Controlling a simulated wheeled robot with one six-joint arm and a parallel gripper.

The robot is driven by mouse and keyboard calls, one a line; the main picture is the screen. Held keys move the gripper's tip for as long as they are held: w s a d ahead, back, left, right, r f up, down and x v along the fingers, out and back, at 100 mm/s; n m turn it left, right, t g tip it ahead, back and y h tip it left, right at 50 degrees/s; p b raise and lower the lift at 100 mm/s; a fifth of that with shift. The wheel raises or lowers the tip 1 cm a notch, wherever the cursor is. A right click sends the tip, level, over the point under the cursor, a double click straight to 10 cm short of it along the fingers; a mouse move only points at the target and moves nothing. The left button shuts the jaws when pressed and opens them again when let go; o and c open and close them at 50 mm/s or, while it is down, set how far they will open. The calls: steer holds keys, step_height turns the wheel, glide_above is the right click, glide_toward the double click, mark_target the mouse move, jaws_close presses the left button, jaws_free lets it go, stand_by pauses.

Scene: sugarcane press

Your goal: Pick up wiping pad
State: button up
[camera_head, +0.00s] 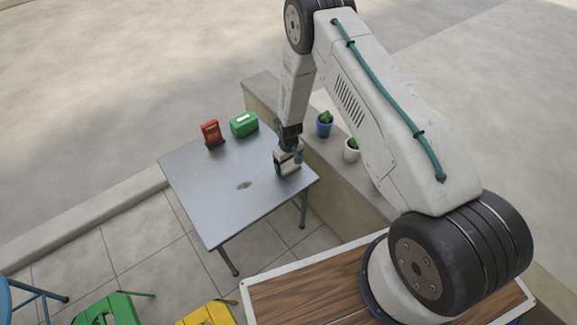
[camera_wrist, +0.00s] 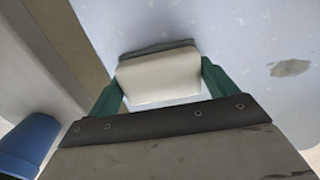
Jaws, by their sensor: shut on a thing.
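The wiping pad (camera_wrist: 160,78) is a cream block with a grey underside, seen in the wrist view between the two green fingers of my gripper (camera_wrist: 162,88). My gripper is shut on it. In the head view my gripper (camera_head: 287,165) points down at the right side of the grey table (camera_head: 215,190), with the pad at its tip. The pad is low over the tabletop; I cannot tell whether it touches it.
A red holder (camera_head: 212,134) and a green box (camera_head: 244,124) stand at the table's back edge. A low wall (camera_head: 340,185) with a blue pot (camera_head: 324,128) and a white pot (camera_head: 351,154) runs along the right. The table's middle and left are clear, with a stain (camera_head: 244,185).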

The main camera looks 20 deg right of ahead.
mark_target(289, 164)
steer(key=shift+r, duration=0.2)
steer(key=shift+r, duration=0.65)
steer(key=shift+s+r, duration=0.25)
steer(key=shift+r, duration=0.8)
steer(key=s+r, duration=0.1)
steer(key=s, duration=1.4)
steer(key=shift+s+r, duration=0.15)
steer(key=shift+s, duration=0.1)
